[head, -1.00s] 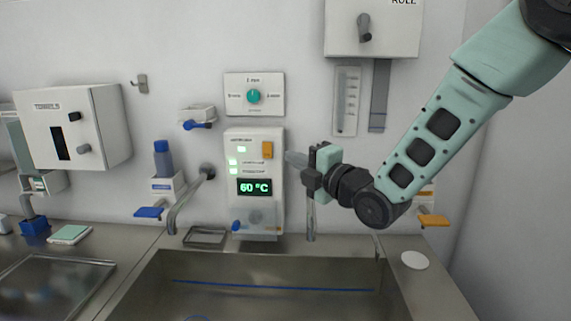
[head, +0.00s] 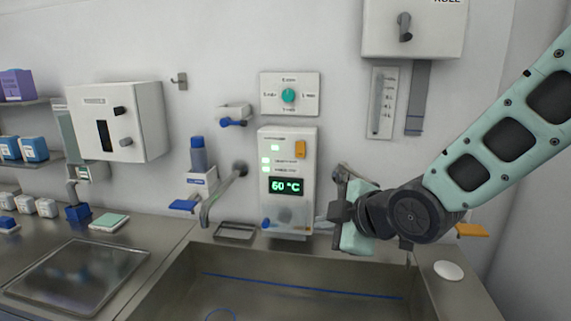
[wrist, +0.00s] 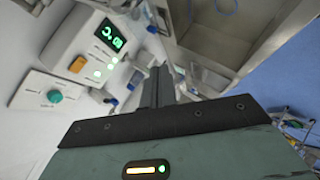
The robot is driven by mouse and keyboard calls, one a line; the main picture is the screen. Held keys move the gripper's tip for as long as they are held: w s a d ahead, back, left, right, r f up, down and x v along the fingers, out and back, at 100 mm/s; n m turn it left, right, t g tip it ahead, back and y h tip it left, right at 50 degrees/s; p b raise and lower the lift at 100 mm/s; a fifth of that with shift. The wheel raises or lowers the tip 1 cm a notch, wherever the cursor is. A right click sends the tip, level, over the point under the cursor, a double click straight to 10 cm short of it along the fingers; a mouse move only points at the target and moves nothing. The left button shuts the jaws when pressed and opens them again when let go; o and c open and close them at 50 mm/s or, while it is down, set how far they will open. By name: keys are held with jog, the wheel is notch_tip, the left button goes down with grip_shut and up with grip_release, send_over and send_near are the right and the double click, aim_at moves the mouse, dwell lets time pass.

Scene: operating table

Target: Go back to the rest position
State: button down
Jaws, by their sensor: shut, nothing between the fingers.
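My gripper (head: 326,216) is shut and empty. In the head view it points left, at the front of the white control unit (head: 287,150) with the green 60 °C display, near the unit's lower right edge. I cannot tell from the pictures whether it touches the unit. In the wrist view the closed fingers (wrist: 158,88) point up the picture, and the control unit (wrist: 88,48) appears tilted at upper left. My arm reaches in from the right side of the head view.
A steel sink (head: 300,258) lies below my gripper. A curved tap (head: 222,194) is left of the unit. A towel box (head: 122,122), a dial panel (head: 290,94) and a roll box (head: 414,28) hang on the wall. An orange lever (head: 472,230) sits at right.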

jog(key=s+d+f+m+g+h, duration=0.2)
jog(key=s+d+m+g, duration=0.1)
jog(key=s, duration=0.9)
jog(key=s+d+f+m+g+h, duration=0.2)
jog(key=s+m+g, duration=0.4)
jog(key=s, duration=0.7)
jog(key=shift+s+d+f+m+h, duration=0.2)
jog(key=shift+d+f+m+h, duration=0.2)
jog(key=shift+f+m+h, duration=0.3)
jog(key=shift+r, duration=0.1)
